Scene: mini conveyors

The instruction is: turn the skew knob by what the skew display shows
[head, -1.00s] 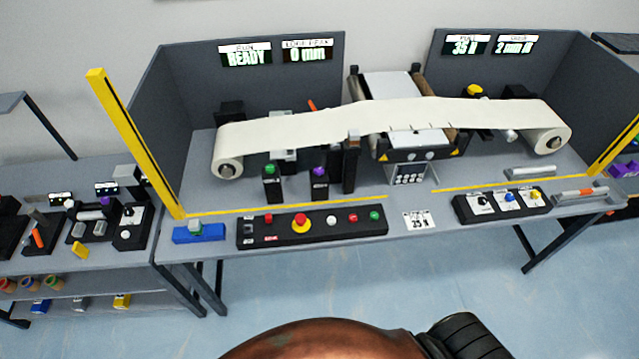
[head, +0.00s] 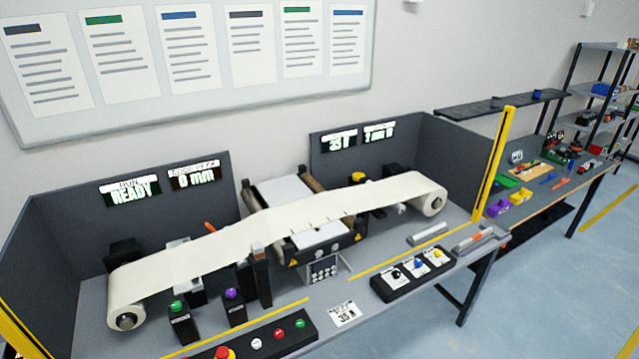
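Two small displays hang on the right grey back panel. The left one (head: 338,140) reads about 35 N. The right one (head: 379,133) seems to read 2 mm and a letter like R, but its label is too blurred to be sure that it says skew. A black control box (head: 387,291) at the front right carries a black knob (head: 396,274), a blue knob (head: 418,263) and a yellow knob (head: 437,254). Their labels are too small to read, so I cannot tell which one is for skew. Neither of my grippers is in view.
A white web (head: 280,220) runs between two rolls over the machine. A button box with a red button (head: 225,352) is cut off at the bottom edge. A card (head: 345,314) lies left of the knob box. Yellow posts (head: 493,165) stand at the bench ends.

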